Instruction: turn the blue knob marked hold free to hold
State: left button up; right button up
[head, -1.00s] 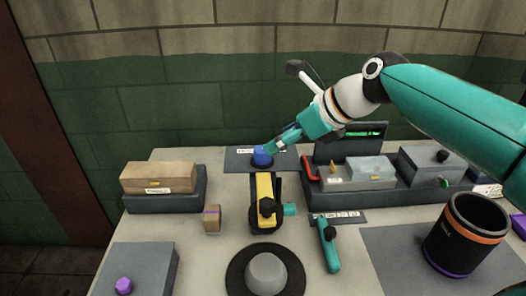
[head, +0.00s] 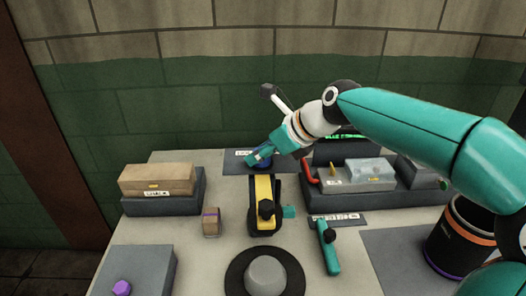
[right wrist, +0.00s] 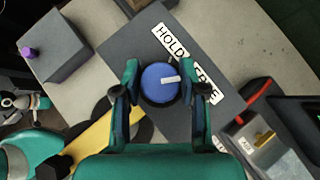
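The blue knob (right wrist: 160,84) sits on a dark plate (right wrist: 185,28) with a white label above it. The label (right wrist: 185,63) reads HOLD at its upper left and seems to end in FREE at its lower right. The knob's white mark points right, toward the FREE end. My right gripper (right wrist: 164,78) is open, with one finger on each side of the knob and a small gap showing. In the head view my right gripper (head: 258,158) covers most of the knob (head: 265,166). My left gripper is not in view.
A yellow-topped black device (head: 264,190) stands just in front of the knob plate. A dark tray with a red handle (head: 310,172) is to the right. A cardboard box (head: 157,178) stands at the left, and a dark cup (head: 462,235) at the right.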

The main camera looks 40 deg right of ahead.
jog(key=c, duration=0.5)
jog(key=n+g+y+p, duration=0.1)
jog(key=n+y+p, duration=0.1)
jog(key=shift+r+n+p, duration=0.2)
jog(key=shift+n+p, duration=0.15)
jog(key=shift+n, duration=0.05)
jog(key=n+g+y+p, duration=0.1)
jog(key=n+p, duration=0.1)
jog(key=p, duration=0.2)
jog(key=n+g+y+p, duration=0.1)
jog(key=n+g+p, duration=0.1)
jog(key=n+p, duration=0.1)
jog(key=n+g+y+p, duration=0.1)
jog(key=n+g+p, duration=0.1)
jog(key=p, duration=0.3)
jog(key=shift+n+y, duration=0.3)
jog(key=shift+n, duration=0.2)
jog(key=shift+f+n+g+p, duration=0.15)
jog(key=shift+n+g+p, duration=0.4)
jog(key=shift+p, duration=0.4)
jog(key=shift+f, duration=0.1)
jog(key=shift+s, duration=0.1)
